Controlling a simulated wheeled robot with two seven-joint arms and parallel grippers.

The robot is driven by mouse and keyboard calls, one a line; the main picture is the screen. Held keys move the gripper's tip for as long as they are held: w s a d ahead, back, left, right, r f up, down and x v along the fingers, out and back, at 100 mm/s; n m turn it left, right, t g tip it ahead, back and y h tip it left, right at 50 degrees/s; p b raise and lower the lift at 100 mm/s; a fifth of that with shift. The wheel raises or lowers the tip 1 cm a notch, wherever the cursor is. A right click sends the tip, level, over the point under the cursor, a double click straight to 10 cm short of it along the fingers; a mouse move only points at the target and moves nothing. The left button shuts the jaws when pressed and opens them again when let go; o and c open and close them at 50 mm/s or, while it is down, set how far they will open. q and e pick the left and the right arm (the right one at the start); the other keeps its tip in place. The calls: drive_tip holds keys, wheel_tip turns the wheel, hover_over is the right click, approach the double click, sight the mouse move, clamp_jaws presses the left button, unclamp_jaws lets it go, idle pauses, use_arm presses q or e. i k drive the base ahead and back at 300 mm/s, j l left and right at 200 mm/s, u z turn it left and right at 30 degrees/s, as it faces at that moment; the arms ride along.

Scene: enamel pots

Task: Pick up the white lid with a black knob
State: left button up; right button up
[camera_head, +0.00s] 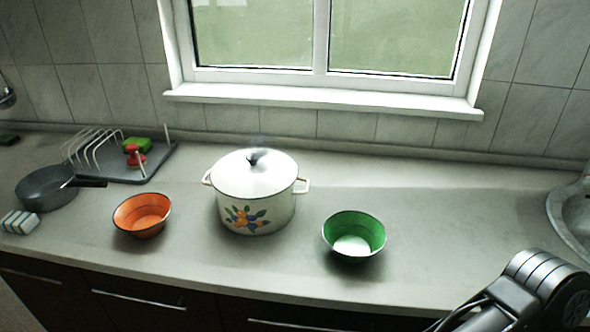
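The white lid (230,175) with a black knob (254,157) sits on top of a white enamel pot (250,215) with a fruit and flower design. The pot stands upright on the countertop, in the middle of the head view, with a handle on each side. A faint wisp, like steam, shows above the lid. A dark arm of mine enters at the lower right, apart from the pot, and its gripper fingers do not show. My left gripper is not in view.
An orange bowl (142,214) stands left of the pot and a green bowl (354,235) right of it. A grey pan (45,190), a dish rack (100,165) and a sponge (20,222) are at the left. A sink (572,215) is at the right edge. Counter between is clear.

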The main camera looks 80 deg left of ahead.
sight(224, 177)
drive_tip(key=k+u, duration=0.15)
drive_tip(key=u, duration=2.9)
